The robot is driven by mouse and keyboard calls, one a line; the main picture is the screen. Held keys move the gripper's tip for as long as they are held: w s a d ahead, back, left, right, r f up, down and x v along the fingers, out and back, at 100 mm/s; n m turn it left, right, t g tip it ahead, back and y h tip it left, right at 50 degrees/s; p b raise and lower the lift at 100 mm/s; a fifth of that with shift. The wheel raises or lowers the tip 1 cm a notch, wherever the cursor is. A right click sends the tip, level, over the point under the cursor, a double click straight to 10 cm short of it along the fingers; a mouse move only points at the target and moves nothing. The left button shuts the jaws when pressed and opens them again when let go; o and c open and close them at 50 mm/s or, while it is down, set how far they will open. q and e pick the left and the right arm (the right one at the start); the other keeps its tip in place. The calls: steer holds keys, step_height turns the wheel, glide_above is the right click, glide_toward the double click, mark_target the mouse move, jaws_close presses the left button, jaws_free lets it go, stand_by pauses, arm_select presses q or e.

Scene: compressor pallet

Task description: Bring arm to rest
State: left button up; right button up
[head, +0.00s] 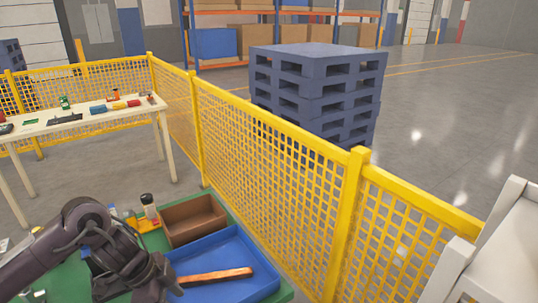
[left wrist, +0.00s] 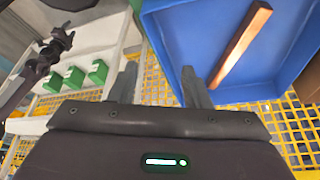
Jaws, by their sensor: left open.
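My left gripper (head: 170,281) hangs at the lower left in the head view, over the left edge of a blue tray (head: 215,248). In the left wrist view its two fingers stand apart with nothing between them, so my left gripper (left wrist: 160,88) is open and empty. The tray (left wrist: 185,28) lies beyond the right finger there. A copper-coloured bar (head: 214,276) lies in the tray, apart from the fingers; it also shows in the left wrist view (left wrist: 240,45). A dark jointed arm (left wrist: 45,62), probably my right one, shows at the left there; its jaws are unclear.
A brown bin (head: 193,219) and small bottles stand behind the tray on the green bench. A yellow mesh fence (head: 270,165) runs close along the right. White shelving with green blocks (left wrist: 75,77) shows in the wrist view. Stacked pallets (head: 318,90) stand beyond the fence.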

arm_select(q)
steer(key=d+n+t+h, duration=0.15)
steer(key=d+t, duration=0.55)
steer(key=d, duration=1.1)
steer(key=s+a+f+n+g+y, duration=0.2)
steer(key=s+a+n+y, duration=0.1)
steer(key=s+a+n, duration=0.4)
steer(key=s+a+f+n+g+y, duration=0.25)
steer(key=s+a+n, duration=0.25)
steer(key=s+a, duration=0.35)
step_height(320, 180, down, 28)
steer(key=a, duration=0.1)
steer(key=s+a+f+g, duration=0.1)
steer(key=s+f, duration=0.9)
steer(key=s+a+f+g, duration=0.1)
steer(key=s+a+f, duration=0.1)
steer(key=s+f, duration=0.8)
steer(key=shift+s+a+f+y, duration=0.25)
steer(key=shift+s+a+y, duration=0.05)
steer(key=shift+s, duration=0.4)
arm_select(e)
steer(key=shift+w+a, duration=0.25)
steer(key=shift+a, duration=0.15)
